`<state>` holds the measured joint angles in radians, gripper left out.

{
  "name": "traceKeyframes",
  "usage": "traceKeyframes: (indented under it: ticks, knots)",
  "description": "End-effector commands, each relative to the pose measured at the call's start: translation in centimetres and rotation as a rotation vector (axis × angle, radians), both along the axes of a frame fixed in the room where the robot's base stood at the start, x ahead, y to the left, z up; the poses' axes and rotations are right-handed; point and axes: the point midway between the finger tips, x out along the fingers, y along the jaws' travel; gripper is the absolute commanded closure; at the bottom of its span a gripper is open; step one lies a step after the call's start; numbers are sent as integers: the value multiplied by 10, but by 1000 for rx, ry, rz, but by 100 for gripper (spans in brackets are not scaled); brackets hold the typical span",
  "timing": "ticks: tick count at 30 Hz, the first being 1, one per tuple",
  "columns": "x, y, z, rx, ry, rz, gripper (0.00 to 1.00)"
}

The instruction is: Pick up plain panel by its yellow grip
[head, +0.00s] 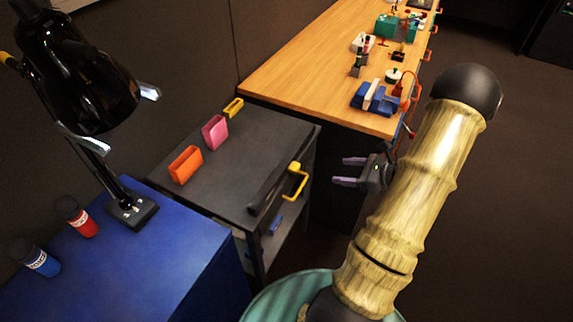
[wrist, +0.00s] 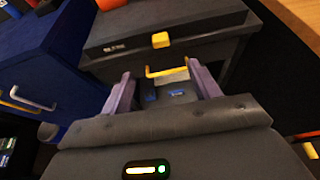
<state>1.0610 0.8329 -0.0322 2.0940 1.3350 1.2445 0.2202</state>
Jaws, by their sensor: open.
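The plain panel (head: 268,188) is a long dark slab lying along the front edge of the dark cart top. A small yellow block, the yellow grip (wrist: 160,40), sticks out from the middle of its near edge in the wrist view, where the panel (wrist: 185,27) spans the top. The grip also shows in the head view (head: 294,167). My gripper (head: 340,171) is open and empty, its purple fingers pointing left toward the cart, to the right of the grip and apart from it. In the wrist view the grip lies ahead, between the finger directions.
A U-shaped yellow handle (wrist: 167,72) sits just below the grip, seemingly on the cart front. Orange (head: 186,165) and pink (head: 215,132) holders stand on the cart (head: 235,165). A blue cabinet (head: 150,255) is left; a wooden bench (head: 300,75) is behind.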

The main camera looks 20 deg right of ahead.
Motion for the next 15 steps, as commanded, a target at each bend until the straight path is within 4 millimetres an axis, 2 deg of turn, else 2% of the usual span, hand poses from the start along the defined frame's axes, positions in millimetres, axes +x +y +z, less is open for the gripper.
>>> traceKeyframes:
  ticks: [15]
  knots:
    - [67, 52, -35, 1, 1, 6, 38]
